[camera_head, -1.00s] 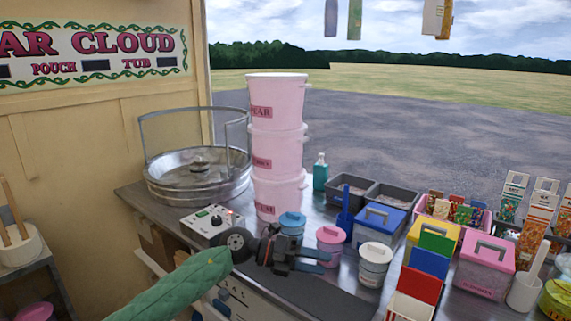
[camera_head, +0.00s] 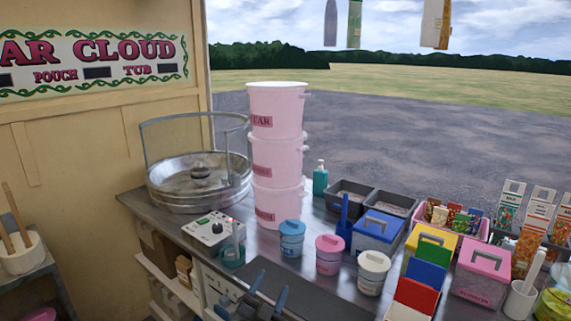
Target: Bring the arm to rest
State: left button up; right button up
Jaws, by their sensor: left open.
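My left gripper (camera_head: 268,287) shows at the bottom edge of the head view, in front of the counter. Its two blue-grey fingers stand apart and point up, with nothing between them. Most of my left arm is out of the picture. My right gripper is not in view.
On the counter stand a control box (camera_head: 212,228), a teal cup (camera_head: 231,257), tubs with blue (camera_head: 292,243), pink (camera_head: 329,258) and white (camera_head: 373,276) lids, and a tall stack of pink buckets (camera_head: 276,158). A metal spinner bowl (camera_head: 197,185) is behind. A dark mat (camera_head: 310,298) lies bare in front.

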pick_arm(q)
jog(key=s+a+f+n+g+y+p, duration=0.1)
jog(key=s+a+f+n+g+y, duration=0.25)
jog(key=s+f, duration=0.45)
jog(key=s+a+f+n+g+y+p, duration=0.1)
jog(key=s+a+f+n+g+y, duration=0.35)
jog(key=f, duration=0.55)
jog(key=s+a+f+g+h, duration=0.1)
jog(key=s+f+g, duration=0.3)
jog(key=s, duration=0.7)
jog(key=s+a+f+n+g+h, duration=0.1)
jog(key=s+f+g, duration=0.2)
jog(key=s, duration=0.9)
jog(key=shift+f+g+h+p, duration=0.3)
jog(key=shift+f+g, duration=0.05)
jog(key=shift+g, duration=0.85)
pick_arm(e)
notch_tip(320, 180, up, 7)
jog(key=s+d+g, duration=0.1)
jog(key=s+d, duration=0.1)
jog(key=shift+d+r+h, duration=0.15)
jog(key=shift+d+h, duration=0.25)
pick_arm(q)
jog(key=shift+s, duration=0.1)
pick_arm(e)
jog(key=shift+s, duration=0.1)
